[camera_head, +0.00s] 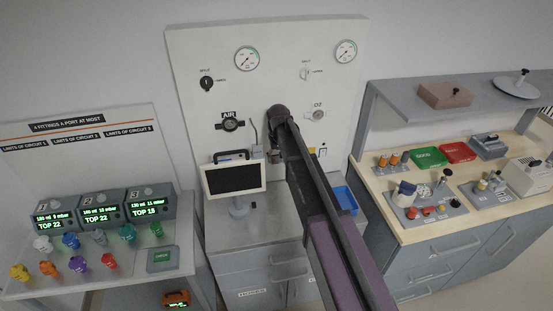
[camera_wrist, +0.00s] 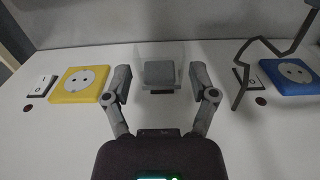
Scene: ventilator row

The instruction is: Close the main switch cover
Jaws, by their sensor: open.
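My gripper (camera_wrist: 161,83) is open, one finger to the left and one to the right of the block, with a gap on each side and nothing held. In the head view my arm reaches to the white wall panel (camera_head: 190,100) and hides the switch and most of the gripper.
In the wrist view a yellow socket (camera_wrist: 80,84) with a rocker switch (camera_wrist: 40,84) lies left. A blue socket (camera_wrist: 288,76) and a bent grey bar (camera_wrist: 243,75) lie right. In the head view a monitor (camera_head: 234,178) stands left of my arm, a blue bin (camera_head: 345,199) right.

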